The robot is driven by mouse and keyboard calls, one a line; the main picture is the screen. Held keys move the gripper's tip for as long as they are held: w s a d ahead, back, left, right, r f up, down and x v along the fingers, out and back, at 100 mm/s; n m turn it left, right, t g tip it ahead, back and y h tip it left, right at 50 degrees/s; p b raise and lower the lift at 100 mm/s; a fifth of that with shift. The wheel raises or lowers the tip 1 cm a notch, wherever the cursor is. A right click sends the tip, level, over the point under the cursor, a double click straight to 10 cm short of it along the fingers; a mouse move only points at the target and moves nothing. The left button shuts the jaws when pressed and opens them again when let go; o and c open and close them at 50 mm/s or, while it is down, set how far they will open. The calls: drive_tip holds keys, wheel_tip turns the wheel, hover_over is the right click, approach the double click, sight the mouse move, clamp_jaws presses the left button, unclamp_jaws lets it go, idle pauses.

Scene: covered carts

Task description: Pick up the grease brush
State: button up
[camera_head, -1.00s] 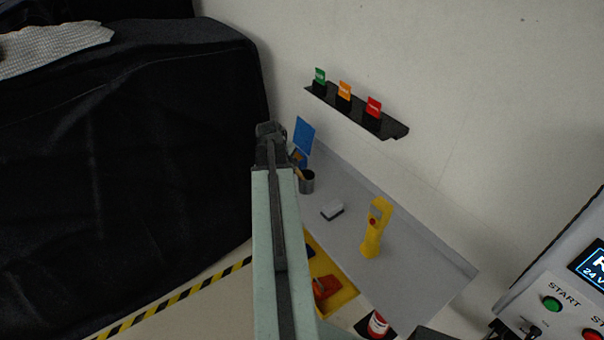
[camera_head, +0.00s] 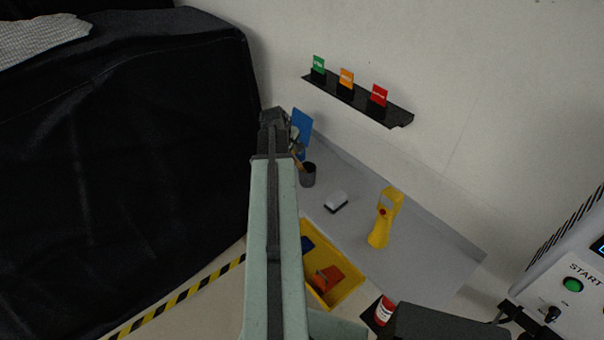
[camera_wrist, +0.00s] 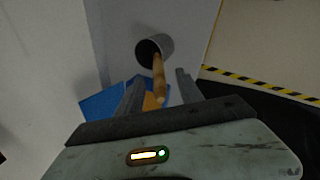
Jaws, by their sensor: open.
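The grease brush (camera_wrist: 158,78) has a wooden handle that sticks out of a grey cup (camera_wrist: 150,50). In the head view the brush handle (camera_head: 299,164) shows just right of my arm, leaning out of the cup (camera_head: 308,178) on the grey bench. My gripper (camera_wrist: 160,80) is open. In the wrist view the handle shows between its two fingers, touching neither visibly. Whether it is at finger depth I cannot tell. The brush's other end is hidden in the cup. In the head view my gripper (camera_head: 274,117) is at the far end of my arm, fingers largely hidden.
A yellow tray (camera_head: 349,291) is beside my arm. A black-covered cart (camera_head: 120,170) fills the left.

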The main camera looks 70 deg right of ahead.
sight(297, 162)
drive_tip(key=b+x, duration=0.5)
drive_tip(key=shift+f, duration=0.2)
drive_tip(key=shift+r, duration=0.2)
clamp_jaws()
